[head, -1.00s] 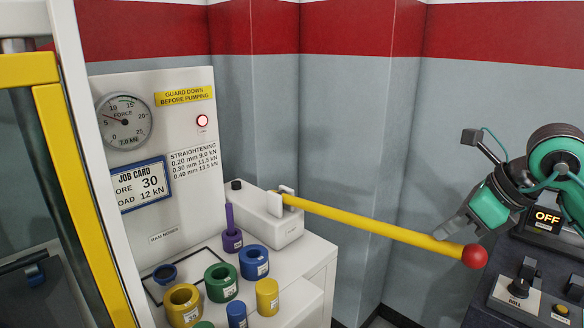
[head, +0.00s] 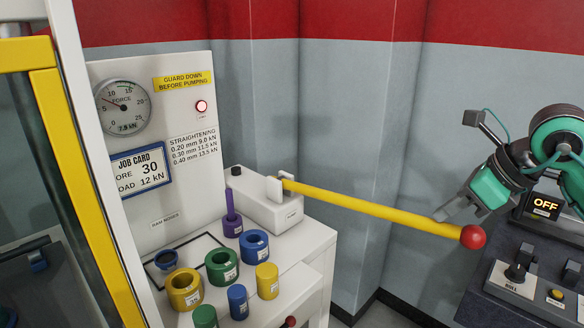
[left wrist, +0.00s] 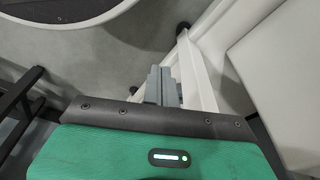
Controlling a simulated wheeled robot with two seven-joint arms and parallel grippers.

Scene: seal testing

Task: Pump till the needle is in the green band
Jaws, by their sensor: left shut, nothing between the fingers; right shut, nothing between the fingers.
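The round force gauge (head: 122,107) is on the white panel at left in the head view. Its needle points left and up, short of the green band near the top of the dial; the small display seems to read 7.9 kN. The yellow pump lever (head: 370,209) slopes down to the right from the white pump block (head: 262,205) to a red ball (head: 472,237). My right gripper (head: 440,214) is shut, its tips at the lever near the ball; whether they touch is unclear. My left gripper (left wrist: 162,86) is shut and empty in the left wrist view.
A job card (head: 140,170) gives load 12 kN. A red lamp (head: 201,106) is lit. Several coloured ram noses, such as a green ring (head: 222,267), stand on the white bench. A yellow-framed guard (head: 50,90) is at left, and a control box (head: 515,280) at right.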

